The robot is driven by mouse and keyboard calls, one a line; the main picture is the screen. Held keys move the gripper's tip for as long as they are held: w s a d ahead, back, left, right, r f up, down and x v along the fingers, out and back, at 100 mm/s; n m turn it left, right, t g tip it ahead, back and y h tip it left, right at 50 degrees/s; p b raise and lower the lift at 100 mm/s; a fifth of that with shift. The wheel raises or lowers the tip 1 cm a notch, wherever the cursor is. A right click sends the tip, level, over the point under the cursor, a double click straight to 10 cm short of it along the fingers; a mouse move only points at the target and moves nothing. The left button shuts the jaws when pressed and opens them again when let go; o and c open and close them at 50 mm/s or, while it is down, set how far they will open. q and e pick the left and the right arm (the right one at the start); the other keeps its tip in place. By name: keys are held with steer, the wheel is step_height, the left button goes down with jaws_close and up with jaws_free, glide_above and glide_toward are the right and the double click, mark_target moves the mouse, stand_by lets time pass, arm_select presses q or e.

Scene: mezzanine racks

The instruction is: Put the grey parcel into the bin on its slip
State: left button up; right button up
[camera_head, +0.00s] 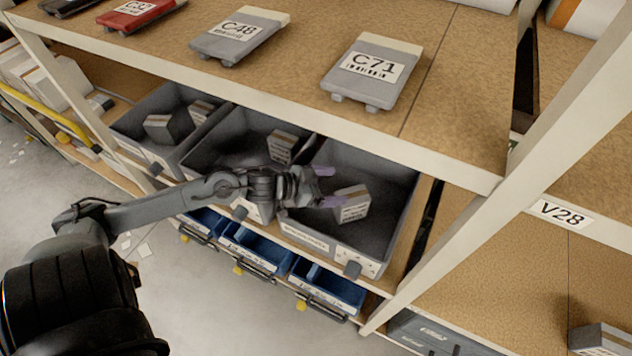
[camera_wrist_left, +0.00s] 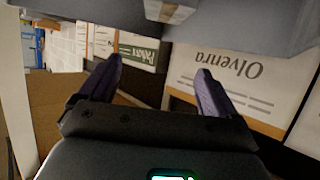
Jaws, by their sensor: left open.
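My left gripper (camera_head: 326,186) is open and empty over the right-hand grey bin (camera_head: 390,232), its purple fingers close to a light-grey box (camera_head: 352,204) in that bin. I cannot tell whether they touch it. In the left wrist view the open fingers (camera_wrist_left: 160,70) have nothing between them. A grey parcel (camera_head: 600,338) with a white label lies on the lower right shelf; its print is too small to read. The middle bin (camera_head: 225,130) holds a box (camera_head: 282,147). The left bin (camera_head: 130,125) holds a dark grey box (camera_head: 168,128) and another box (camera_head: 201,111). My right gripper is not in view.
The upper shelf (camera_head: 470,90) overhangs the bins and carries plates marked C48 (camera_head: 240,36) and C71 (camera_head: 372,70). Blue bins (camera_head: 330,288) sit below. A slanted white post (camera_head: 480,225) stands right of the bins, by a V28 label (camera_head: 561,214).

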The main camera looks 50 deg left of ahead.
arm_select(q)
steer(key=shift+p+v, duration=0.5)
steer(key=shift+v, duration=1.75)
